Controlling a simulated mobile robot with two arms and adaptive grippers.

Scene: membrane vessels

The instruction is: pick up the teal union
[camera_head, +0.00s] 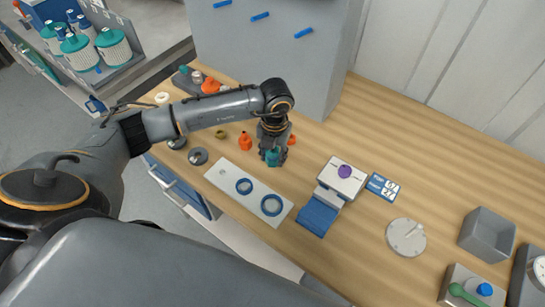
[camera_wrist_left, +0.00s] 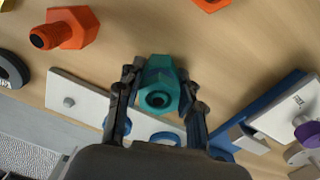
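The teal union (camera_head: 272,157) is on or just above the wooden bench, below my left gripper (camera_head: 270,152) in the head view. In the left wrist view the teal union (camera_wrist_left: 158,88) has its round opening toward the camera and sits between the two dark fingers of my left gripper (camera_wrist_left: 157,92). One finger is on each side, very close to it. Whether both fingers press on it is too fine to tell. My right gripper is not in view.
An orange fitting (camera_head: 245,142) stands close left of the gripper. A white plate with blue rings (camera_head: 247,195) lies in front. A blue and white stand with a purple cap (camera_head: 345,172) is to the right. A grey cabinet (camera_head: 272,50) rises behind.

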